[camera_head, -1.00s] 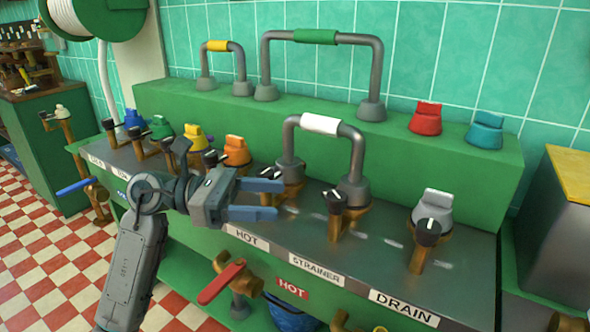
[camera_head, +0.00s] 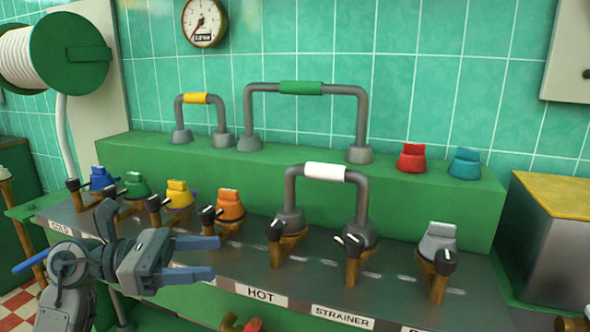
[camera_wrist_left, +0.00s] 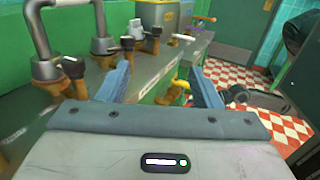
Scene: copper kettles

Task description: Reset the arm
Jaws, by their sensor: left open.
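My left gripper (camera_head: 204,259) comes in from the left, in front of the metal counter. Its two blue-grey fingers are apart with nothing between them, pointing right. In the left wrist view the open fingers (camera_wrist_left: 160,88) frame the counter's front edge and part of the floor beyond. The gripper is near the orange knob (camera_head: 230,206) and the HOT label (camera_head: 262,295), and I see no contact with either. My right gripper is not in view.
The counter (camera_head: 320,274) carries several coloured knobs, small levers and a white-banded pipe arch (camera_head: 325,171). Behind it, a green ledge (camera_head: 300,183) bears green- and yellow-banded arches plus red (camera_head: 411,157) and teal (camera_head: 464,164) knobs. A metal box (camera_head: 550,240) stands at right.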

